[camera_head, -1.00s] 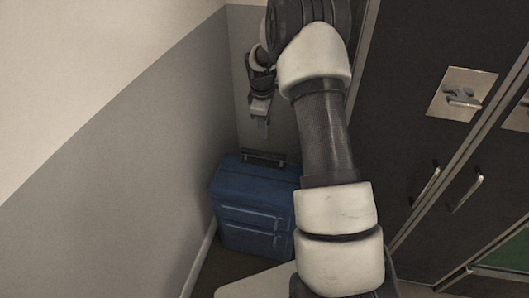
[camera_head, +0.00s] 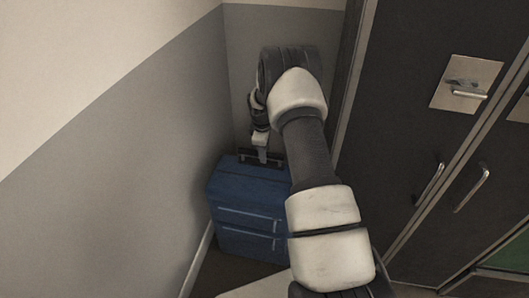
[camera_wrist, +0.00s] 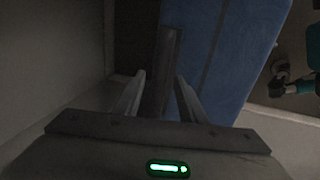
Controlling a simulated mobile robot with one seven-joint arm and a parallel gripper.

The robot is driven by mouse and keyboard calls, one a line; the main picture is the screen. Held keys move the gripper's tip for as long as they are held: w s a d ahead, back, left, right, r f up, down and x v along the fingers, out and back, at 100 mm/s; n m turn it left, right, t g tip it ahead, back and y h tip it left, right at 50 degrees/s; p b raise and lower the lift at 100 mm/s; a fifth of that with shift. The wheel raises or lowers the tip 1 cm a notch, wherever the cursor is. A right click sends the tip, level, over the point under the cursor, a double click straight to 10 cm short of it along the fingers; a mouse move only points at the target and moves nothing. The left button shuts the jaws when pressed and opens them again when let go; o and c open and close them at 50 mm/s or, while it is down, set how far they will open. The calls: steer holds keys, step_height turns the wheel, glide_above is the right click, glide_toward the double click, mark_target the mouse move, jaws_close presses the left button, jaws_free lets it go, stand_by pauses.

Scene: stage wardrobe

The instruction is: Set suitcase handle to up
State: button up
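A blue suitcase (camera_head: 248,205) stands upright in the corner; it also fills the upper right of the wrist view (camera_wrist: 232,60). Its dark handle (camera_head: 245,156) is a low bar along the rear top edge, close to the suitcase top. My gripper (camera_head: 263,157) points down at the handle and hides part of it. In the wrist view, my gripper's fingers (camera_wrist: 160,98) are apart, one on each side of the dark handle bar (camera_wrist: 162,60). Gaps show between the bar and both fingers. Whether the fingertips reach below the bar cannot be told.
A grey and cream wall (camera_head: 120,170) stands close on the left, and a grey back wall is behind the suitcase. Dark lockers (camera_head: 410,130) with metal handles line the right.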

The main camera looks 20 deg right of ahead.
jaws_close()
steer(key=shift+r, duration=0.15)
step_height(320, 180, up, 30)
steer(key=p, duration=1.5)
steer(key=shift+r, duration=0.15)
steer(key=shift+w, duration=0.1)
jaws_free()
steer(key=shift+r, duration=0.1)
